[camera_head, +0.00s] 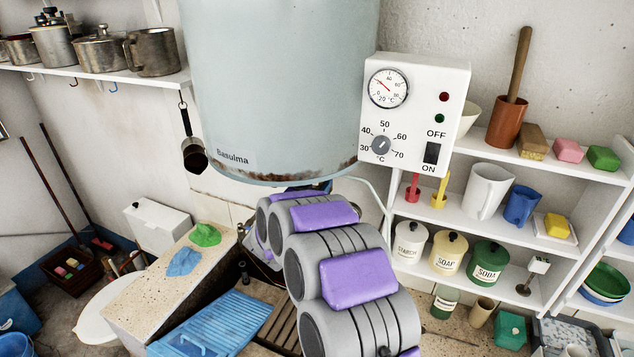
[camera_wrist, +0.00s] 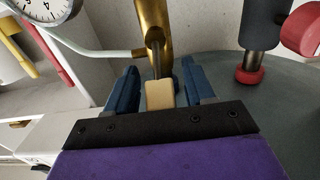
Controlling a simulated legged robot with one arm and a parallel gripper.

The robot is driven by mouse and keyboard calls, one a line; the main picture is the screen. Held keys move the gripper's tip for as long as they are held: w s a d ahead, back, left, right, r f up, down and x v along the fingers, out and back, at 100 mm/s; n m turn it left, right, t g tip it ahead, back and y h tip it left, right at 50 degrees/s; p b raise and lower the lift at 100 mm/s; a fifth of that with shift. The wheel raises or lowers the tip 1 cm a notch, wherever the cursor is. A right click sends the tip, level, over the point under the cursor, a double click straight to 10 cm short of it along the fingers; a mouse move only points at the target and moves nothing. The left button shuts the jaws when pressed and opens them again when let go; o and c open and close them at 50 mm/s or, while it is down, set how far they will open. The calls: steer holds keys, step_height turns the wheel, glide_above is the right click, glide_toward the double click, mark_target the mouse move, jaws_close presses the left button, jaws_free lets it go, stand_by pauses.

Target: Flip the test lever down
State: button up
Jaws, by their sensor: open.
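In the wrist view a brass fitting (camera_wrist: 153,30) comes down from the top of the picture. A thin stem runs from it to a cream-coloured tip (camera_wrist: 160,94), which looks like the test lever. My gripper (camera_wrist: 160,84) is open, with one dark blue finger on each side of the cream tip. Contact between fingers and tip cannot be told. In the head view my arm reaches under the pale blue boiler (camera_head: 275,90); the lever and fingertips are hidden there.
A white control box (camera_head: 415,115) with gauge, dial and switch is beside the boiler. In the wrist view a red knob (camera_wrist: 302,30) and a red-capped stub (camera_wrist: 250,77) are right of the fingers, and a pale pipe (camera_wrist: 85,45) is left. Shelves (camera_head: 540,160) stand at right.

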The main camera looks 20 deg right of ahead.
steer(key=shift+c, duration=0.4)
jaws_close()
steer(key=shift+w, duration=0.1)
